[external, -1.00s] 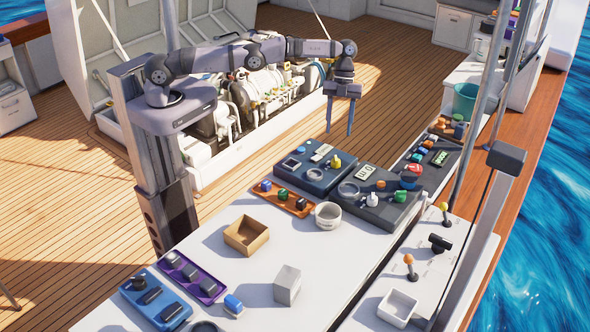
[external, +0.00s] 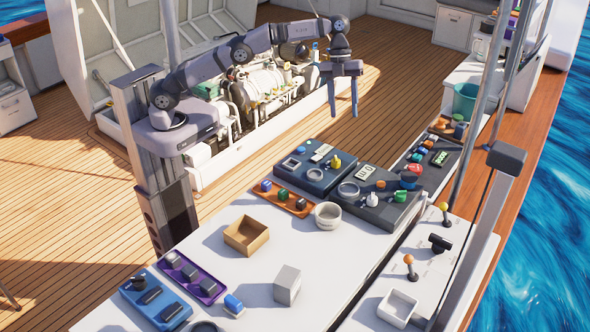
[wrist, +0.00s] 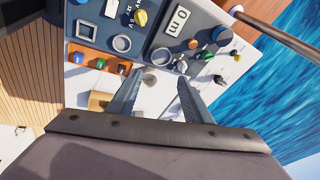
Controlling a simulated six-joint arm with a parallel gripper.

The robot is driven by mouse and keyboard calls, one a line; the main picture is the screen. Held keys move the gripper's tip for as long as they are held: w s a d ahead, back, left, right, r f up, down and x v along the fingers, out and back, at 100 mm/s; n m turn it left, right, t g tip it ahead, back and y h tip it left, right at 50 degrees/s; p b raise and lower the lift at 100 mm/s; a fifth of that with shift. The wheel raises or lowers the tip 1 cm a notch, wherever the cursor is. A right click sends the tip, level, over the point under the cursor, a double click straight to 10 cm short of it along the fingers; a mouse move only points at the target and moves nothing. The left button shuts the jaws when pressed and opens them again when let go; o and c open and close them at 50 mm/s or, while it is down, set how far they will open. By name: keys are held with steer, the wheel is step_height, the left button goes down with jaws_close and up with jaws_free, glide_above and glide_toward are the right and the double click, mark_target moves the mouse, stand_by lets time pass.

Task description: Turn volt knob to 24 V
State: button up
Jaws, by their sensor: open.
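A yellow knob (external: 336,161) stands on the dark blue panel (external: 318,180) on the table's far part. In the wrist view the yellow knob (wrist: 140,18) is near the top edge, beside small printed labels with V marks that are too small to read fully. Its pointing direction is unclear. My gripper (external: 344,112) is open and empty, fingers pointing down, in the air above and beyond the panels. In the wrist view my gripper (wrist: 160,80) has its two fingers well apart, and the yellow knob lies ahead of the tips, touching neither.
An orange tray (external: 278,203) with small cubes, a white bowl (external: 328,216) and a cardboard box (external: 246,236) lie nearer. The air around my gripper is free.

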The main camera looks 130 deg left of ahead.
steer(key=s+d+b, duration=0.2)
steer(key=d, duration=0.1)
steer(key=n+y+b, duration=0.1)
steer(key=n+y, duration=0.4)
steer(key=n, duration=1.5)
glide_toward(335, 158)
steer(key=f, duration=0.2)
steer(key=shift+a+t, duration=0.4)
steer(key=shift+a, duration=0.05)
steer(key=shift+f+h, duration=0.1)
steer(key=shift+h, duration=0.2)
steer(key=shift+p+x, duration=1.25)
steer(key=shift+x, duration=2.3)
steer(key=shift+a, duration=0.1)
steer(key=c, duration=1)
